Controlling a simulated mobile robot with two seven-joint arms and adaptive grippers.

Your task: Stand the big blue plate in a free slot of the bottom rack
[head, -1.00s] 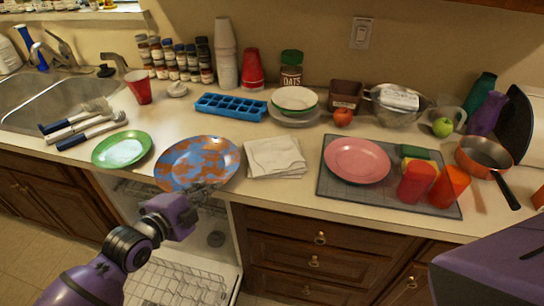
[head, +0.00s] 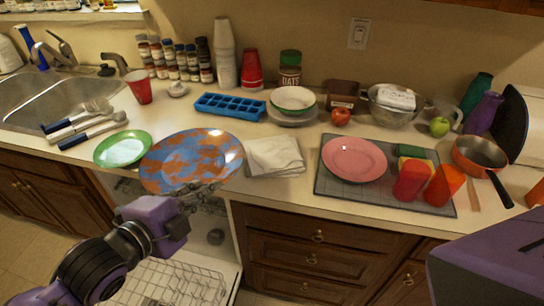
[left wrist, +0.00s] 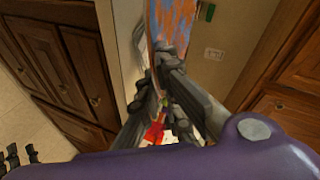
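The big blue plate (head: 190,160), blotched with orange, is in the head view at the counter's front edge, seemingly a little above it. My left gripper (head: 205,190) is at its near rim, its fingers partly hidden by my wrist. In the left wrist view the fingers (left wrist: 165,78) are closed on the plate's edge (left wrist: 172,22). The bottom rack (head: 175,284), a white wire rack, is pulled out below the counter; my left arm hides part of it, so its slots are hard to make out. My right gripper is out of view.
A green plate (head: 122,149) lies just left of the blue one, and folded white cloths (head: 274,156) lie to its right. The upper rack (head: 130,187) shows under the counter edge. Wooden drawers (head: 315,237) stand right of the dishwasher opening.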

